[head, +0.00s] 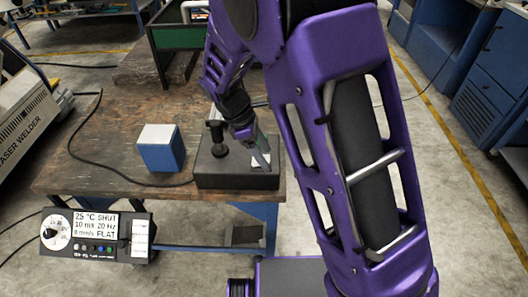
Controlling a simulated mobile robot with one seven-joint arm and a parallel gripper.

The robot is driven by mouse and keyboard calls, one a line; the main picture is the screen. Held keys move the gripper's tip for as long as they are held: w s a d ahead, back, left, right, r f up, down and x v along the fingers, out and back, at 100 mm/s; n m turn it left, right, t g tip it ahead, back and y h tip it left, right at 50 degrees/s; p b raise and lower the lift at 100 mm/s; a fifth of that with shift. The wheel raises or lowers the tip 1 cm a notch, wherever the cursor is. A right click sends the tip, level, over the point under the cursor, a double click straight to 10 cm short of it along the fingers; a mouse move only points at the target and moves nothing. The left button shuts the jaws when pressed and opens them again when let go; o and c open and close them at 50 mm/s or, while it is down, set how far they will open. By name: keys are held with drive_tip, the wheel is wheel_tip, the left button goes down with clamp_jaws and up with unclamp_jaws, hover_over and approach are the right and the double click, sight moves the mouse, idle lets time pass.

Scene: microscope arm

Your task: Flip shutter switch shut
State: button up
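A control panel (97,236) hangs at the table's front left edge. Its white display (97,224) reads "25 °C SHUT", "10 ms 20 Hz" and "8 mm/s FLAT". A round white dial (54,232) is at its left and a row of small coloured buttons sits under the display. A pale upright plate (139,238) at its right end may hold the shutter switch; the lever's position is too small to tell. My gripper (262,158) points down over the black box (237,180) on the table, well right of the panel. Its fingers are too small to show whether they are open.
A blue block with a white top (160,148) stands on the wooden table (100,165) left of the black box. A black knobbed post (218,138) rises from the box. A black cable crosses the table. A laser welder (25,110) stands at far left.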

drive_tip(key=p+v, duration=0.2)
drive_tip(key=v, duration=1.5)
drive_tip(key=shift+r, duration=0.2)
drive_tip(key=shift+a+r, duration=0.1)
